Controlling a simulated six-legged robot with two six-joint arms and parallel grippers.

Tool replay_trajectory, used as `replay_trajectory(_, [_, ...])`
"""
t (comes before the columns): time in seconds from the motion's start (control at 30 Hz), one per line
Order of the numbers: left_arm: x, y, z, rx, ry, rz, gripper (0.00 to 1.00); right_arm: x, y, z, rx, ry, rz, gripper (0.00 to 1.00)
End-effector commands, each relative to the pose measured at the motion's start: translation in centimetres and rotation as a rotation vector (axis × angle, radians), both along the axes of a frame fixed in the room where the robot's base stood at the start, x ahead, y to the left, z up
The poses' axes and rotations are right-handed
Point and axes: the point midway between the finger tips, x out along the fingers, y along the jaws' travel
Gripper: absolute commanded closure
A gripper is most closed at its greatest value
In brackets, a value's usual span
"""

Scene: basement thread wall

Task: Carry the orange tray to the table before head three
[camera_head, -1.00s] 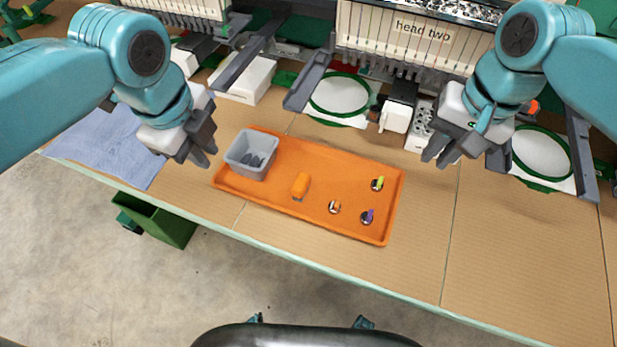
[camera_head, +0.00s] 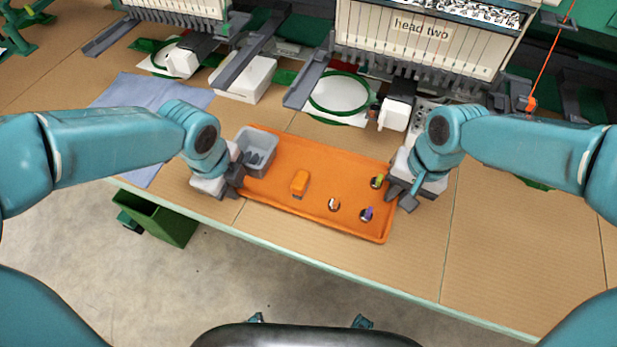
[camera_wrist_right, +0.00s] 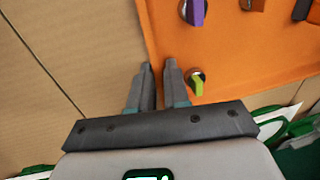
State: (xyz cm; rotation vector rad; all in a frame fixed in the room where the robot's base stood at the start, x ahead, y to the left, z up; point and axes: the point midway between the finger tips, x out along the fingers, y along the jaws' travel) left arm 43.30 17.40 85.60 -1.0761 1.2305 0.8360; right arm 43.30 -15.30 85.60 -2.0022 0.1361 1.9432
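The orange tray (camera_head: 300,160) lies flat on the table in the head view and also shows in the right wrist view (camera_wrist_right: 230,45). My right gripper (camera_head: 401,194) is at the tray's right edge. In the right wrist view its fingers (camera_wrist_right: 158,66) stand slightly apart, one on each side of the tray's rim.
The embroidery machine marked head two (camera_head: 422,40) stands behind the tray, with a green hoop (camera_head: 339,92) before it. A blue cloth (camera_head: 135,95) lies at the left. A green bin (camera_head: 162,218) is below the table's front edge. The table right of the tray is clear.

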Motion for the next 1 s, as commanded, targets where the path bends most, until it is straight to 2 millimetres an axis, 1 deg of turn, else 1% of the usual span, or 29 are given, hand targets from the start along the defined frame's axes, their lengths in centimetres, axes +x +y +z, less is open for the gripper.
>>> replay_trajectory(0.27, [0.0,0.0,-0.1,0.0,0.0,0.0,0.84,0.0,0.0,-0.1,0.0,0.0,0.0,0.84])
replay_trajectory(0.3, [0.0,0.0,-0.1,0.0,0.0,0.0,0.94,0.0,0.0,-0.1,0.0,0.0,0.0,0.94])
replay_trajectory(0.33, [0.0,0.0,-0.1,0.0,0.0,0.0,1.0,0.0,0.0,-0.1,0.0,0.0,0.0,1.0])
replay_trajectory(0.67, [0.0,0.0,-0.1,0.0,0.0,-0.001,1.0,0.0,0.0,-0.1,0.0,0.0,0.0,1.0])
replay_trajectory(0.77, [0.0,0.0,0.2,0.001,0.0,-0.001,1.0,0.0,0.0,0.2,0.0,0.0,0.0,1.0])
replay_trajectory(0.87, [0.0,0.0,1.0,0.001,0.0,-0.001,1.0,0.0,0.0,1.0,0.0,0.0,0.0,1.0])
replay_trajectory(1.0, [0.0,0.0,2.7,0.001,0.0,-0.001,1.0,0.0,0.0,2.7,0.0,0.0,0.0,1.0])
